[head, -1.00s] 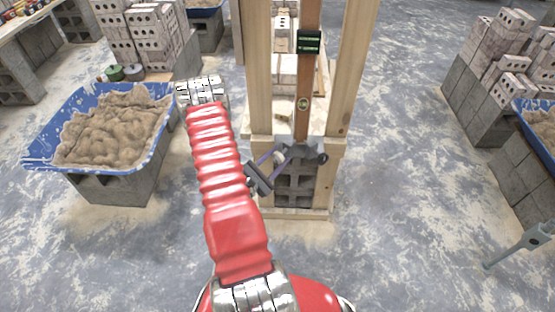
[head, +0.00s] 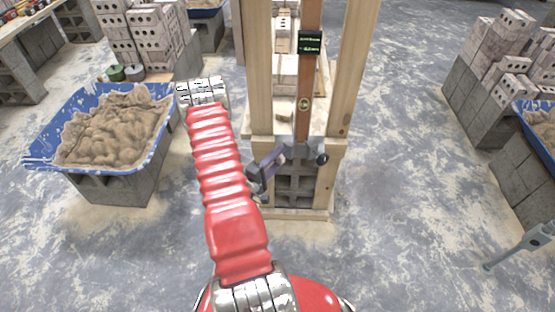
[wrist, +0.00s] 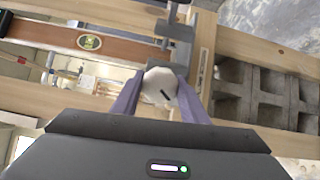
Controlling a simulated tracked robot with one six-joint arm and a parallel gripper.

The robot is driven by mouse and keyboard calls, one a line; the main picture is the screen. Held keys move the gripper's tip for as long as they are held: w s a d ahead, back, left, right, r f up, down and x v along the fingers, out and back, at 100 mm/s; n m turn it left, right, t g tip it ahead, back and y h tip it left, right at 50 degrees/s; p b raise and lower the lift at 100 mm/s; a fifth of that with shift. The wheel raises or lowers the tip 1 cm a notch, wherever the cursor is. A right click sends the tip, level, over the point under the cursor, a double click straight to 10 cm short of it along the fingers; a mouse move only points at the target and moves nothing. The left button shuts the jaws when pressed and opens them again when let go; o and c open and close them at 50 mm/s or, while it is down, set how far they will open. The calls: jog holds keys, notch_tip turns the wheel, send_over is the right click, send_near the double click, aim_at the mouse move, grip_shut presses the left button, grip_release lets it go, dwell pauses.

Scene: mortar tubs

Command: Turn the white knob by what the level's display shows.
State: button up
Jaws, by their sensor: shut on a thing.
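The white knob (wrist: 160,85) sits between my two purple fingers in the wrist view. A dark line on its face slants down to the right. My gripper (head: 277,157) is shut on the knob, which the fingers mostly hide in the head view. The brown level (head: 306,90) stands upright between wooden posts, above a grey clamp (head: 300,151). Its dark display (head: 311,43) shows two rows of green characters, too small for me to read surely. The level's round vial (head: 305,104) also shows in the wrist view (wrist: 89,42).
Wooden posts (head: 357,62) flank the level closely, with grey hollow blocks (head: 294,188) below. A blue tub (head: 40,150) of mortar stands on blocks at the left. Stacked bricks (head: 505,55) stand at the right.

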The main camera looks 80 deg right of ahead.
jog(key=shift+s+a+f+m, duration=0.15)
jog(key=shift+s+f+m, duration=0.15)
jog(key=shift+m, duration=0.2)
jog(key=o, duration=0.8)
jog(key=shift+r, duration=0.1)
jog(key=shift+o, duration=1.3)
jog(key=shift+w+r, duration=0.1)
jog(key=shift+w, duration=0.1)
jog(key=shift+w, duration=0.1)
jog(key=v, duration=1.3)
jog(key=shift+a, duration=0.3)
